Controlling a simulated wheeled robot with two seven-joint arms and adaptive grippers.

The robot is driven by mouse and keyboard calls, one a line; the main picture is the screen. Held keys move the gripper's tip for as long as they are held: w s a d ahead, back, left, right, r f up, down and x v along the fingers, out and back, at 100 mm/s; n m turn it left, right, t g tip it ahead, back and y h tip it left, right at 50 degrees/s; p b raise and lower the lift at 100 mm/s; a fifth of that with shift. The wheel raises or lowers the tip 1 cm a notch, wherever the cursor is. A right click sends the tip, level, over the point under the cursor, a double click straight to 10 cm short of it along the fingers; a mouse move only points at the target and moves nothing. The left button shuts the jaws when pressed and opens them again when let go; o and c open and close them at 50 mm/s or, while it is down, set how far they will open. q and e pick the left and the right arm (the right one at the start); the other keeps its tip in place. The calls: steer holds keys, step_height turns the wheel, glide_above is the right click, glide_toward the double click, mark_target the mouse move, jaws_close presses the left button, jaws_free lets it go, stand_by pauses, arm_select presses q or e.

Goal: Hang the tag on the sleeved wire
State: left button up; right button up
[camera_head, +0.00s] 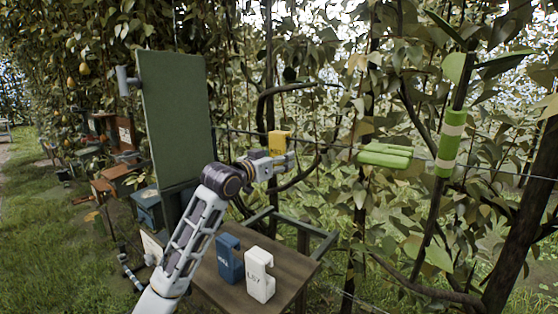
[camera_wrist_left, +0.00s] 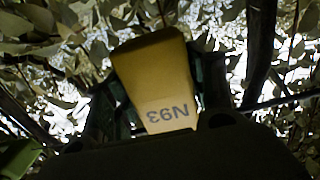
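A yellow tag (camera_head: 280,143) stands upright at the end of my left arm, with my left gripper (camera_head: 277,163) shut on it. In the left wrist view the tag (camera_wrist_left: 158,80) sits between the fingers of my left gripper (camera_wrist_left: 160,95), with "N93" upside down. A thin wire (camera_head: 510,172) runs across the trees behind and to the right of the gripper. A light green sleeve (camera_head: 385,155) lies along it, to the right of the tag and apart from it in the picture. Whether the tag touches the wire I cannot tell. My right gripper is out of view.
A blue tag (camera_head: 229,259) and a white tag (camera_head: 260,275) marked "L57" stand on a wooden table (camera_head: 300,272) below my left arm. A green board (camera_head: 175,115) rises to the left. A branch with a green and cream band (camera_head: 448,143) stands right of the sleeve.

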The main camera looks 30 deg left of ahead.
arm_select(q)
steer(key=o, duration=0.4)
steer(key=shift+s+a, duration=0.15)
steer(key=shift+s, duration=1.85)
steer(key=shift+s+a, duration=0.15)
steer(key=shift+s, duration=1.85)
steer(key=shift+s+a, duration=0.15)
steer(key=shift+s, duration=1.85)
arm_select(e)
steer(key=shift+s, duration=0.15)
arm_select(q)
steer(key=shift+r, duration=0.15)
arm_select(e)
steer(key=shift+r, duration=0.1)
arm_select(q)
step_height(320, 180, up, 9)
steer(key=p, duration=0.9)
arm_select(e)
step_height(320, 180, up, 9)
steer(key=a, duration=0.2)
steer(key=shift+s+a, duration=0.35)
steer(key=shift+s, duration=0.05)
